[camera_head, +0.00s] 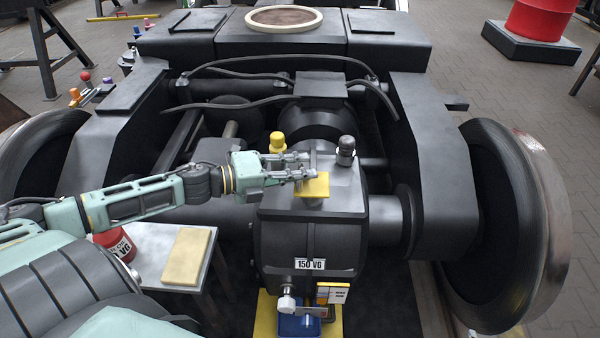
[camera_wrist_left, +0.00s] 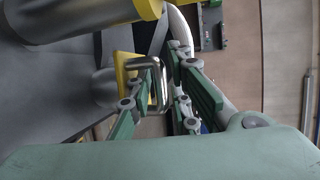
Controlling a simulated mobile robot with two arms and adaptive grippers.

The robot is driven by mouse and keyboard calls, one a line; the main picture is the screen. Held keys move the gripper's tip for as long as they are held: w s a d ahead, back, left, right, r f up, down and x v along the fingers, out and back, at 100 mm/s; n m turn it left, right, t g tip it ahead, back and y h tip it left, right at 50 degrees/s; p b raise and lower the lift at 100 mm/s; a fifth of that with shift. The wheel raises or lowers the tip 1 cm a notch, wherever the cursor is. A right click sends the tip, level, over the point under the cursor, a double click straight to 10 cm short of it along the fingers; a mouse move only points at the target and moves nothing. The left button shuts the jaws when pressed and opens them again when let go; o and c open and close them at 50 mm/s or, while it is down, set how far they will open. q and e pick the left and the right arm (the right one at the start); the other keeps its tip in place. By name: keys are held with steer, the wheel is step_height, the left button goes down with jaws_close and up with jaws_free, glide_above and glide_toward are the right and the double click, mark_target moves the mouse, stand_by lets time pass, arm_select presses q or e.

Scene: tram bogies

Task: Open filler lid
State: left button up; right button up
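The filler lid (camera_head: 313,187) is a yellow square plate on top of the dark gearbox housing labelled 150 VG. My left gripper (camera_head: 304,166) reaches in from the left, just above the lid, and partly covers it. In the left wrist view, a bent metal handle (camera_wrist_left: 158,82) stands by a yellow part (camera_wrist_left: 124,68), which looks like the lid. The green fingers of my left gripper (camera_wrist_left: 160,90) are spread on either side of the handle. Firm contact with the handle does not show. The lid looks closed. My right gripper is not in view.
A yellow cap (camera_head: 277,141) and a grey cap (camera_head: 346,147) stand close to the gripper on the housing. At left, a small table holds a red can (camera_head: 116,243) and a yellow pad (camera_head: 187,256). A blue container (camera_head: 299,326) sits below the housing. Large wheels flank the frame.

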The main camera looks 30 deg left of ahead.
arm_select(q)
steer(key=shift+w, duration=0.1)
jaws_close()
steer(key=shift+d, duration=0.1)
stand_by(0.4)
